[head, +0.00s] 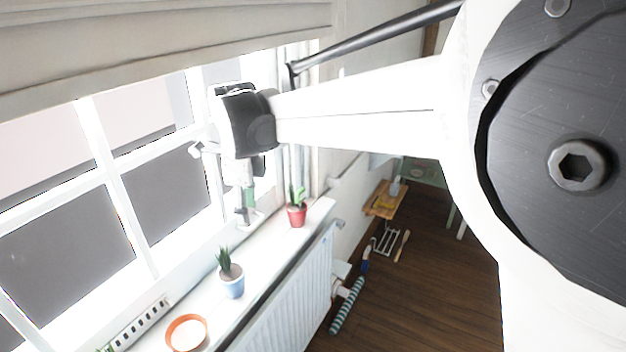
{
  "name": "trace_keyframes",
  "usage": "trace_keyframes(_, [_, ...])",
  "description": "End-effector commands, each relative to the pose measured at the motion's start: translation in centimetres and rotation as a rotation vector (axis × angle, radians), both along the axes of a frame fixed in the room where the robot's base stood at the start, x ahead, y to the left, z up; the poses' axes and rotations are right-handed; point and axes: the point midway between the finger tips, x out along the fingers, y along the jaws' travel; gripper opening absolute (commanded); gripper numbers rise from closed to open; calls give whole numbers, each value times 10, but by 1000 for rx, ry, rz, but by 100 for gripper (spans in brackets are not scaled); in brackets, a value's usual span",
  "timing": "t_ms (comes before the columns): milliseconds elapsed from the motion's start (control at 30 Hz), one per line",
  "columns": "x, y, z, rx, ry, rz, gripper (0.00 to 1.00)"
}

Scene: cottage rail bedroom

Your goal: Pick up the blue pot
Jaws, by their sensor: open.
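The blue pot (232,284) stands upright on the white windowsill (262,262) and holds a spiky green plant (224,260). My gripper (245,218) hangs at the end of my white arm, near the window frame and above the far part of the sill. It appears behind and above the blue pot in the picture, apart from it. The gripper is open, with nothing seen in it; its fingers are small and bright here.
A red pot (297,216) with a green plant stands farther along the sill. An orange dish (187,333) lies nearer than the blue pot. The window (117,197) borders the sill on the left, and a white radiator (292,293) hangs below it on the right.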

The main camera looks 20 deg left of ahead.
Motion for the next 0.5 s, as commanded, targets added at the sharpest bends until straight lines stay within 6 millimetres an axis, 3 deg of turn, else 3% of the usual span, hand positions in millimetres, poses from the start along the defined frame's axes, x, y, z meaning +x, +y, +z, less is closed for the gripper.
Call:
trace_keyframes(33, [-6,21,-6,-10,13,-28,40])
trace_keyframes(200, [-20,58,-21,-34,42,-118,40])
trace_keyframes(500, [-26,70,-45,-45,51,-155,40])
